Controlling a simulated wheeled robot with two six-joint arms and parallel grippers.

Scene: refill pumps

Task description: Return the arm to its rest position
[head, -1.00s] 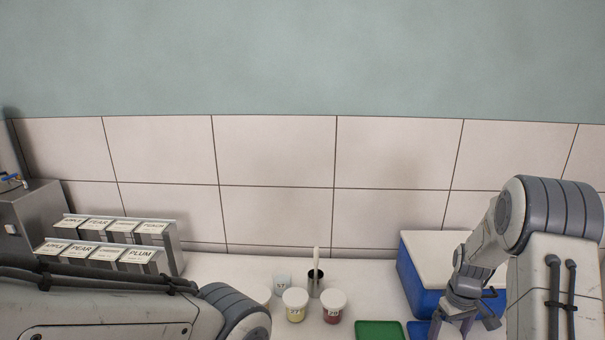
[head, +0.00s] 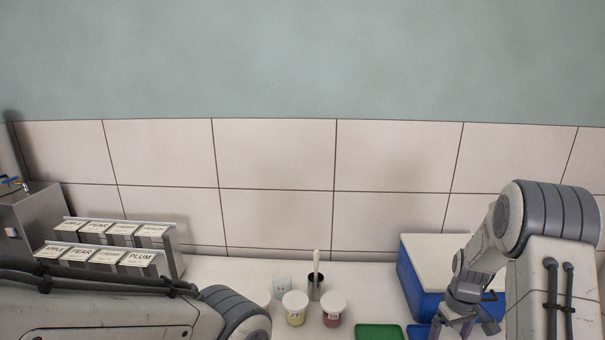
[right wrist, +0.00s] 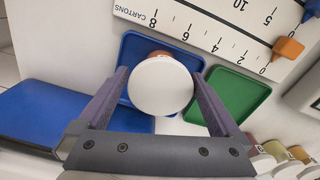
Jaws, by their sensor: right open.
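My right gripper (head: 455,330) is at the lower right of the head view, pointing down over the blue tray (head: 418,331). In the right wrist view its two purple fingers (right wrist: 160,80) are open, one on each side of a white-lidded cup (right wrist: 161,86). The cup stands on the blue tray (right wrist: 140,50); an orange-brown side shows past its lid. I cannot tell whether the fingers touch it. Of my left arm, only a grey link and a joint show at the lower left; its gripper is out of view.
A green tray (head: 379,332) lies left of the blue tray. A blue box with a white lid (head: 437,248) stands behind. Lidded cups (head: 295,302) and a dark holder (head: 316,290) stand mid-counter. Labelled dispensers (head: 105,257) are left. A numbered scale board (right wrist: 220,30) lies beyond the trays.

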